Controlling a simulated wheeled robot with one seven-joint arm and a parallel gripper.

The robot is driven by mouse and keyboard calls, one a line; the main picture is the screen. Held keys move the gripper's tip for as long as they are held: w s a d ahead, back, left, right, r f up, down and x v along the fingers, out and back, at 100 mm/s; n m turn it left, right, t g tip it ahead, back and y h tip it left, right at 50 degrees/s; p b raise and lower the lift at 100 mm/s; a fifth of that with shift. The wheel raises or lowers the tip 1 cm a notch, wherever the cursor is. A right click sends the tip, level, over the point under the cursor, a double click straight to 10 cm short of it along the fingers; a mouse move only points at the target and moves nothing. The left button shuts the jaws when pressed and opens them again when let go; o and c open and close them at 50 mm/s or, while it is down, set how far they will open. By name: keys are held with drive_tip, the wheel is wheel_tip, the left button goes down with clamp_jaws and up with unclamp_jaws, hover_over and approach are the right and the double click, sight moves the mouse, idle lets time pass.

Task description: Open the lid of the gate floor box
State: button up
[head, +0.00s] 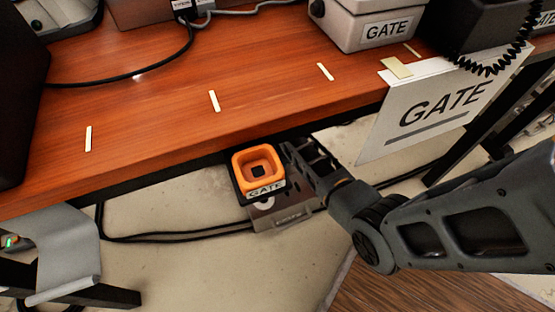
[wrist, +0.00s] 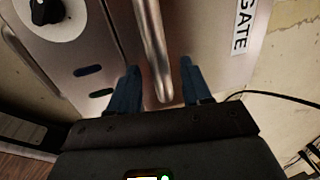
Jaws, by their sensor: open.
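The gate floor box (head: 287,217) is a grey metal box low on the floor under the desk's front edge, partly hidden by my arm. In the wrist view its metal face (wrist: 200,30) fills the top, with a bar handle (wrist: 152,45), a black knob on a white disc (wrist: 45,12), two dark slots and a GATE label (wrist: 241,28). My gripper (wrist: 160,68) is open, with one blue finger on each side of the handle's lower end. Whether the fingers touch it I cannot tell. In the head view the fingertips are not clear. No gap at the lid is visible.
An orange square holder (head: 239,161) with a GATE label is beside my wrist at the desk edge. The wooden desk (head: 150,120) overhangs the area. A white GATE sign (head: 385,130) hangs at the right. Black cables (head: 170,238) lie on the floor.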

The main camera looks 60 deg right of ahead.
drive_tip(key=shift+c, duration=0.3)
clamp_jaws()
idle(0.3)
